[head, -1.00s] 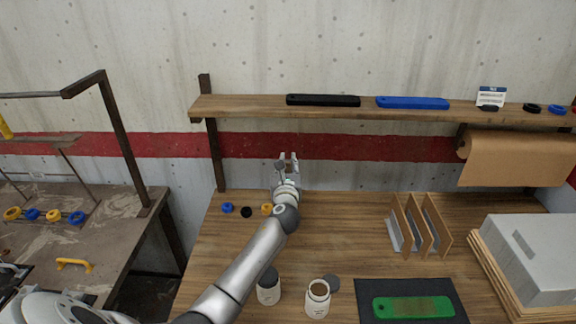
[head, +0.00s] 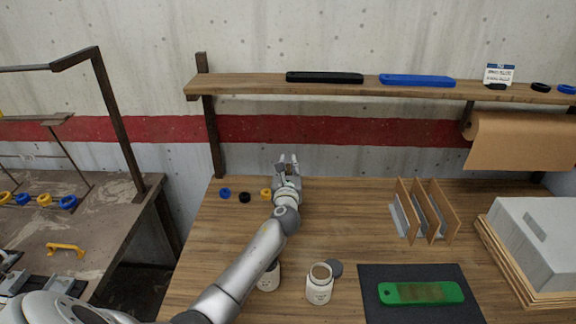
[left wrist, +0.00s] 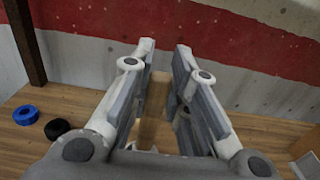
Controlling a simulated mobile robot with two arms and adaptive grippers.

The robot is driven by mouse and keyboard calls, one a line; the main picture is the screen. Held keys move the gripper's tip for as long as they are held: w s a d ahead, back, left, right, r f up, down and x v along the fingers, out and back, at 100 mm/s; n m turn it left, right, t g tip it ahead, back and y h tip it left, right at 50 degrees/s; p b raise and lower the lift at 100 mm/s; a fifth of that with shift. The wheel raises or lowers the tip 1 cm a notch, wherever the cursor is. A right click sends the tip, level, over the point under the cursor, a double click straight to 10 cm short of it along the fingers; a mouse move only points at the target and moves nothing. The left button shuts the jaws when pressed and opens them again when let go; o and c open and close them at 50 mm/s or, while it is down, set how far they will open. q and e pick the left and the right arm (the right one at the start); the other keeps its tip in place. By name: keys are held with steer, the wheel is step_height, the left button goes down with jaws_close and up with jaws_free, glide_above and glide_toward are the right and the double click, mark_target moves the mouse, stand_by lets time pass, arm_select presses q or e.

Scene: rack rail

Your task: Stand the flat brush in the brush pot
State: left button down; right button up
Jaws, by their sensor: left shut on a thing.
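My left gripper (head: 287,166) is at the back of the wooden table, in front of the wall, its fingers pointing away from me. In the left wrist view a light wooden, handle-like piece (left wrist: 155,96) stands between the fingers (left wrist: 160,75); it looks like the flat brush, and the gripper is shut on it. Its lower part is hard to make out, and no bristles show. I cannot clearly pick out the brush pot; the gripper and arm hide part of the table. My right gripper is not in view.
A white open jar (head: 319,284) and a second jar (head: 269,277), partly behind my arm, stand near the front. Blue (head: 225,193), black and yellow rings lie left of the gripper. A shelf (head: 240,87) hangs above. A green block (head: 420,293) lies on a dark mat.

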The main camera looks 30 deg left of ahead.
arm_select(q)
steer(key=shift+f, duration=0.35)
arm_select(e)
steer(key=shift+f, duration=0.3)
arm_select(q)
steer(key=c, duration=1.4)
jaws_free()
steer(key=shift+o, duration=0.4)
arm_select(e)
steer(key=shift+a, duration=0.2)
arm_select(q)
steer(key=shift+s+d, duration=0.1)
steer(key=shift+s, duration=0.05)
steer(key=v, duration=1.1)
steer(key=shift+s, duration=0.35)
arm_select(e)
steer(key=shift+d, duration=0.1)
